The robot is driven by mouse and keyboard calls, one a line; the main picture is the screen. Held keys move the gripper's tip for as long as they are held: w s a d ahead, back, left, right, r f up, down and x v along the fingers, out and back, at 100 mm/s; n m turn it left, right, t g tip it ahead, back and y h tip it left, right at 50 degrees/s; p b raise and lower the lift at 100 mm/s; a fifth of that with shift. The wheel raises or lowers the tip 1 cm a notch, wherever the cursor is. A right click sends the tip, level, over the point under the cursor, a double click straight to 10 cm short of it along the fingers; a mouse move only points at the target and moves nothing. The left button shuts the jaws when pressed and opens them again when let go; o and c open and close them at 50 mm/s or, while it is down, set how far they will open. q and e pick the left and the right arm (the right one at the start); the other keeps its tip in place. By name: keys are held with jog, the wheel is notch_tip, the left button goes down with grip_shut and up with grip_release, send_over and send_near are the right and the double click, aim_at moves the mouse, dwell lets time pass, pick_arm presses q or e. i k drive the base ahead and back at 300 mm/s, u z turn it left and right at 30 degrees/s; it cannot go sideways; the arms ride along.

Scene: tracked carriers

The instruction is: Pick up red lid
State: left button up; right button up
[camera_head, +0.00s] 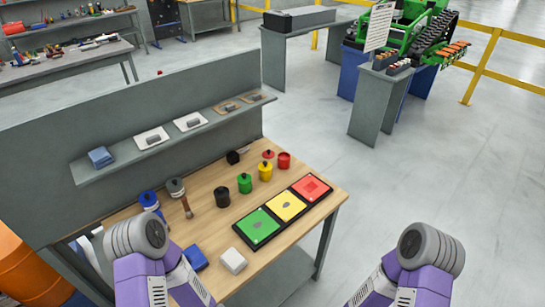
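The red lid (268,154) is a small flat red disc with a dark knob. It appears to lie on the far right part of the wooden tabletop, just left of an open-looking red pot (284,160). Only purple and grey links of my two arms show at the bottom of the head view, one at left and one at right. Neither gripper can be seen, so nothing is visibly near or touching the red lid.
Yellow (265,171), green (244,183) and black (222,196) pots stand in a row nearer me. A black tray (281,212) holds green, yellow and red squares. A white block (233,261) lies near the front edge. A grey panel with a shelf (122,153) borders the table's left side.

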aim_at(268, 153)
jog(key=z, duration=0.15)
jog(key=k, duration=0.2)
jog(key=z, duration=1.05)
jog(key=k, duration=1.15)
jog(key=z, duration=0.8)
jog(key=i, duration=1.4)
jog(key=u, duration=0.25)
jog(key=i, duration=1.95)
jog(key=u, duration=0.55)
jog(key=i, duration=2)
jog(key=u, duration=1.45)
jog(key=i, duration=1.2)
jog(key=u, duration=2.1)
jog(key=i, duration=1.6)
jog(key=u, duration=0.45)
